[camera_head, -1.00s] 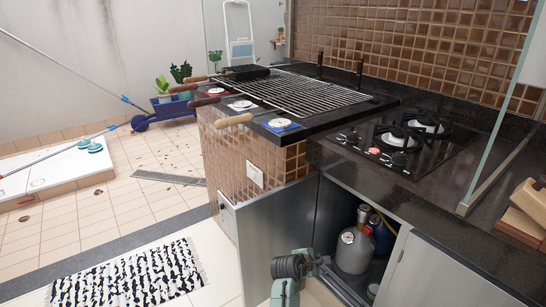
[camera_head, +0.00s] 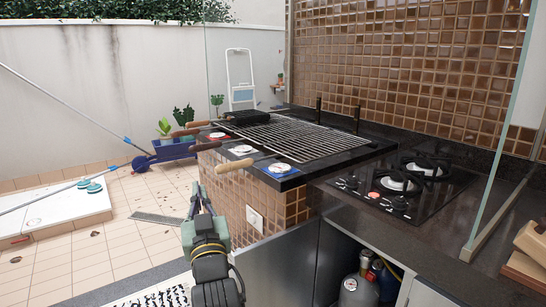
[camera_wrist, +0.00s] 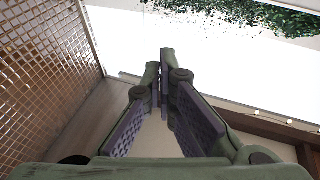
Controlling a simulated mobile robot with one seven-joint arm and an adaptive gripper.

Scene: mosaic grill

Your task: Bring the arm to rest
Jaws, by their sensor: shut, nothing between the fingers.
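My gripper (camera_wrist: 161,72) shows in the wrist view with its green fingers and purple-grey pads. The fingertips meet and nothing is held between them. In the head view my arm rises from the bottom left of centre, in front of the grill (camera_head: 290,138). Its end is close to the grill's tiled left side in the picture; I cannot tell the exact gap. The wrist view looks upward past the fingers to bright sky.
The cooktop (camera_head: 400,185) is right of the grill. An opened grey cabinet door (camera_head: 278,265) and a gas cylinder (camera_head: 355,290) are below it. A glass panel (camera_head: 500,130) stands at the right.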

